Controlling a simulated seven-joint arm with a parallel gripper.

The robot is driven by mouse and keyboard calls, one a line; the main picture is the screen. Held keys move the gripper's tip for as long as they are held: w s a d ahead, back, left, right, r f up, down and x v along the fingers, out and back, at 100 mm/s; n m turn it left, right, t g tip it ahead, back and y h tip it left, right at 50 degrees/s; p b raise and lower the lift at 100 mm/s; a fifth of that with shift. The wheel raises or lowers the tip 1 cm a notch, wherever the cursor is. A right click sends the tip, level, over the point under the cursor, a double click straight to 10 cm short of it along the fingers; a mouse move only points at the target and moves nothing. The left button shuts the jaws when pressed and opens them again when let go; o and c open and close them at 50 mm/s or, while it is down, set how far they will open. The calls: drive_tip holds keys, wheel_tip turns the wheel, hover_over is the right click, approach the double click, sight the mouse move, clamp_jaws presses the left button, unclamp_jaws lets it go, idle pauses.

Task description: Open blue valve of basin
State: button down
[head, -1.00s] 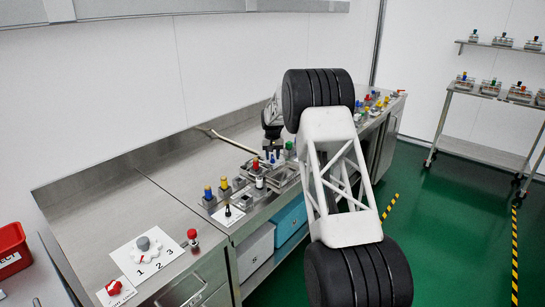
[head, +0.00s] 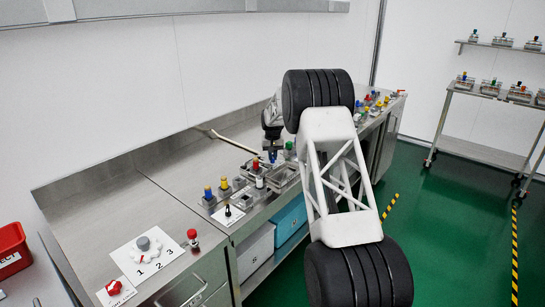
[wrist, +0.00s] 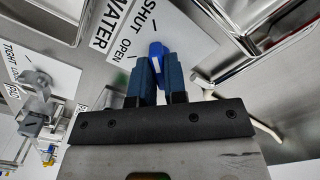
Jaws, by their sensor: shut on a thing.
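The blue valve (wrist: 157,50) shows in the wrist view as a blue handle with a pale stripe, beside a white plate (wrist: 135,28) marked WATER, SHUT and OPEN. My gripper (wrist: 158,62) has its two blue fingers closed around the near part of this handle. The fingers hide part of it. In the head view my gripper (head: 272,156) is low over the counter, at the back of the steel basin (head: 285,178). The valve cannot be told apart from the fingers there.
The counter's left part has free room behind the numbered dial plate (head: 145,250).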

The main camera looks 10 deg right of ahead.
drive_tip(key=shift+n, duration=0.3)
drive_tip(key=n, duration=0.3)
drive_tip(key=shift+n, duration=0.3)
drive_tip(key=n, duration=0.3)
drive_tip(key=shift+n, duration=0.4)
drive_tip(key=n, duration=0.4)
drive_tip(key=shift+n, duration=2.2)
drive_tip(key=shift+r, duration=0.1)
drive_tip(key=c, duration=1.2)
unclamp_jaws()
drive_tip(key=shift+o, duration=0.2)
